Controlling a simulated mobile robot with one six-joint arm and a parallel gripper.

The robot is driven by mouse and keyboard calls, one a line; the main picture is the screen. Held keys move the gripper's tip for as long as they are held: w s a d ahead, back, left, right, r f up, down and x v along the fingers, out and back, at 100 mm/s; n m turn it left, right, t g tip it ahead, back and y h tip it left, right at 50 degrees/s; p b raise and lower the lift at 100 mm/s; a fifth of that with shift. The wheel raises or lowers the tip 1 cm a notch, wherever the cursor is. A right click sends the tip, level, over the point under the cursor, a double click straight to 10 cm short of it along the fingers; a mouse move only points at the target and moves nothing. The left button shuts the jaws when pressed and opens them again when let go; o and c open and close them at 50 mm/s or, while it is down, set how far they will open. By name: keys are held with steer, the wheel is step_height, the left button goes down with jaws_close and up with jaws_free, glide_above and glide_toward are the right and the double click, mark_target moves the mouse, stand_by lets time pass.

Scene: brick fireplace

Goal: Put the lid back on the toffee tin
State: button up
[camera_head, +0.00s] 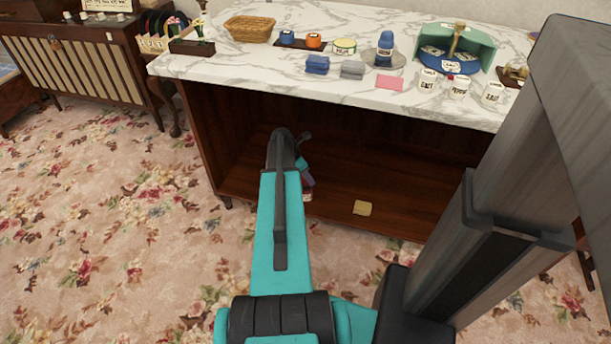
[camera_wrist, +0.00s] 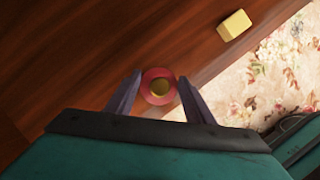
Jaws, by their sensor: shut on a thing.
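My gripper (camera_wrist: 160,95) is low inside the open wooden cabinet, over its dark floor. Its two fingers are shut on a small round red thing with a gold centre (camera_wrist: 160,87). In the head view my arm hides most of it, and a small red and pale part (camera_head: 307,194) shows beside the gripper. I cannot tell from these views whether it is the tin or its lid. A round pale tin with a green band (camera_head: 344,46) stands on the marble counter; its label is too small to read.
A yellow block (camera_head: 362,208) lies on the cabinet floor (camera_head: 330,180), right of my gripper; the wrist view also shows it (camera_wrist: 234,25). The marble counter (camera_head: 230,62) above holds a basket (camera_head: 250,28), folded cloths, a blue bottle (camera_head: 385,47) and several white canisters (camera_head: 428,81).

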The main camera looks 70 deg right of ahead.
steer(key=shift+f+b, duration=0.3)
steer(key=shift+f, duration=1.35)
steer(key=shift+p, duration=0.85)
stand_by(0.8)
steer(key=shift+f+p, duration=0.2)
steer(key=shift+p, duration=0.55)
stand_by(1.9)
steer(key=o, duration=1.1)
steer(key=shift+o, duration=0.3)
steer(key=o, duration=0.4)
